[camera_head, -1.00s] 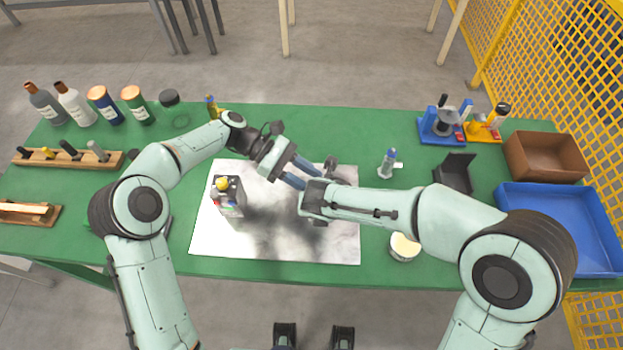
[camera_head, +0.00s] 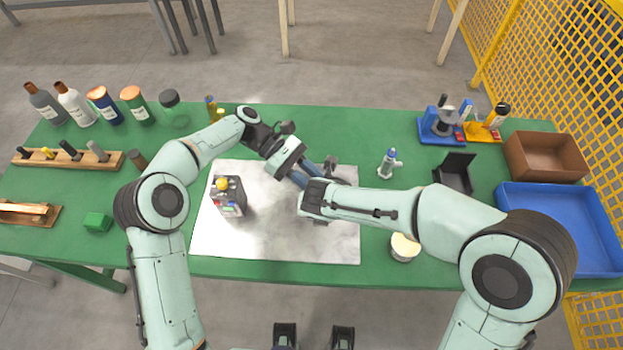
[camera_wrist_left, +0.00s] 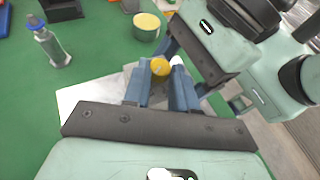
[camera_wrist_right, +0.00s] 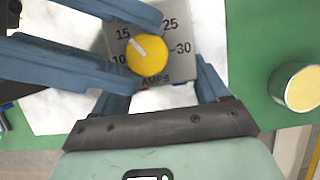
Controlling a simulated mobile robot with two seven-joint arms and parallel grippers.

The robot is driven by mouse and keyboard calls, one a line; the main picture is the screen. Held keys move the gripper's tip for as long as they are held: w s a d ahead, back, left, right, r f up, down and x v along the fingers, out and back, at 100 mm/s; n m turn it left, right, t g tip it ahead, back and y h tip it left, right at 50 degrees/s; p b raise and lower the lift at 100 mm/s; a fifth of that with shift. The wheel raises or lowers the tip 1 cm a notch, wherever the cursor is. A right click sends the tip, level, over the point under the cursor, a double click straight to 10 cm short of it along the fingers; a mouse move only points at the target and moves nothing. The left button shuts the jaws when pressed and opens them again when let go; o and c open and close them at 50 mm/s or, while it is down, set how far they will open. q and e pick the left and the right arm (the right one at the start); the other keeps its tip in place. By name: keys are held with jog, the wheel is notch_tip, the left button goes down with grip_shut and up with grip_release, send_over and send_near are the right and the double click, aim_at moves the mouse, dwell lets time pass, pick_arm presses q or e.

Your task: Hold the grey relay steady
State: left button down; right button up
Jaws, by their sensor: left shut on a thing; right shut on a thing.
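The grey relay (camera_wrist_right: 180,68) fills the top middle of the right wrist view, with a yellow AMPS dial (camera_wrist_right: 147,60) on its face. My right gripper (camera_wrist_right: 162,84) is shut on the relay, with a blue finger on each side. My left gripper (camera_wrist_left: 160,76) is shut at the yellow dial, which also shows between its fingertips in the left wrist view (camera_wrist_left: 160,66). In the head view the left gripper (camera_head: 308,181) and right gripper (camera_head: 316,202) meet above the white board (camera_head: 300,248), hiding the relay there.
A grey box with a yellow top (camera_head: 229,197) stands on the board's left. A bottle (camera_head: 388,163), a black holder (camera_head: 454,173) and a round tin (camera_head: 405,247) are to the right. A blue tray (camera_head: 563,258) lies far right. Bottles line the back left.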

pick_arm(q)
jog(key=shift+w+d+m+g+y, duration=0.1)
jog(key=shift+w+m+g+y, duration=0.1)
jog(key=shift+m+g+y, duration=0.45)
jog(key=shift+w+d+m+g+y, duration=0.15)
jog(key=shift+m+g+y, duration=0.3)
jog(key=shift+m+g, duration=0.35)
jog(key=c, duration=1.2)
grip_release()
jog(key=shift+o, duration=0.2)
jog(key=shift+s+a+t, duration=0.1)
jog(key=shift+t, duration=0.15)
